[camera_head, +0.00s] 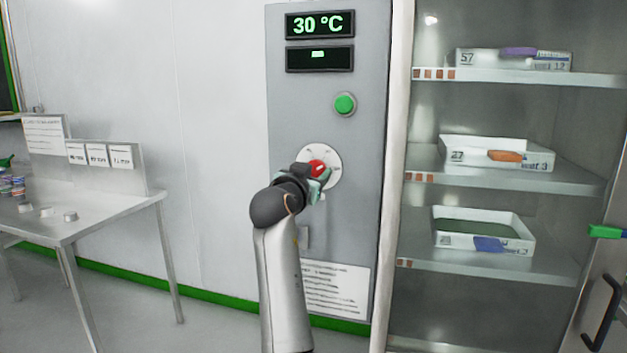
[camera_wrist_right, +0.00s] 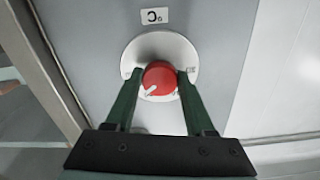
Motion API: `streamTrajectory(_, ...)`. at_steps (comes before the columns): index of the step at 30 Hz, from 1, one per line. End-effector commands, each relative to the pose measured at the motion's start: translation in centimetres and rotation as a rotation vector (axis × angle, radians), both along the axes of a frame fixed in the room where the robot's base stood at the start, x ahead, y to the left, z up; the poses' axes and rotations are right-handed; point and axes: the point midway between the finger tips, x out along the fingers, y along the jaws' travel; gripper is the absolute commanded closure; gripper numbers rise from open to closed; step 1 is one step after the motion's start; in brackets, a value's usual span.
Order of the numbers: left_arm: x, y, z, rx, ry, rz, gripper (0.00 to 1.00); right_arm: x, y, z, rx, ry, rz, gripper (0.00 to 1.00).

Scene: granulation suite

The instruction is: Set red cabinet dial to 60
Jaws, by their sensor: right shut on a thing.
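The red dial (camera_head: 317,168) sits on a round white plate (camera_head: 331,156) on the grey cabinet panel. The display (camera_head: 319,25) above it reads 30 °C. My right gripper (camera_head: 312,178) is at the dial and partly covers it in the head view. In the right wrist view, the two green fingers of the gripper (camera_wrist_right: 160,84) are shut on the red dial (camera_wrist_right: 160,76), one on each side. A white pointer mark on the dial points to the lower left in that view. My left gripper is not in view.
A green button (camera_head: 345,104) and a second dark display (camera_head: 319,58) are above the dial. A printed notice (camera_head: 336,290) is below it. To the right, the open cabinet has shelves (camera_head: 490,170) with white trays. A table (camera_head: 90,215) stands at the left.

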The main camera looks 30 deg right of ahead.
Motion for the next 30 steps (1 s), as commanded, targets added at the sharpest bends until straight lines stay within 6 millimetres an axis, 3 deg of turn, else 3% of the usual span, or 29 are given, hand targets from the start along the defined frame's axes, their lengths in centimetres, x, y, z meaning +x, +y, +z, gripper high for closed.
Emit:
streamTrajectory(13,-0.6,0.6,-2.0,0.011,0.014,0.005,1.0,0.0,0.0,0.0,0.255,-0.3,0.001,1.0)
streamTrajectory(18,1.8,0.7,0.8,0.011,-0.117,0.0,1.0,0.0,0.0,0.0,0.324,-0.382,0.001,1.0)
streamTrajectory(30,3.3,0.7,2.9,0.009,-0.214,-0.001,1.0,0.0,0.0,0.1,0.399,-0.471,0.001,1.0)
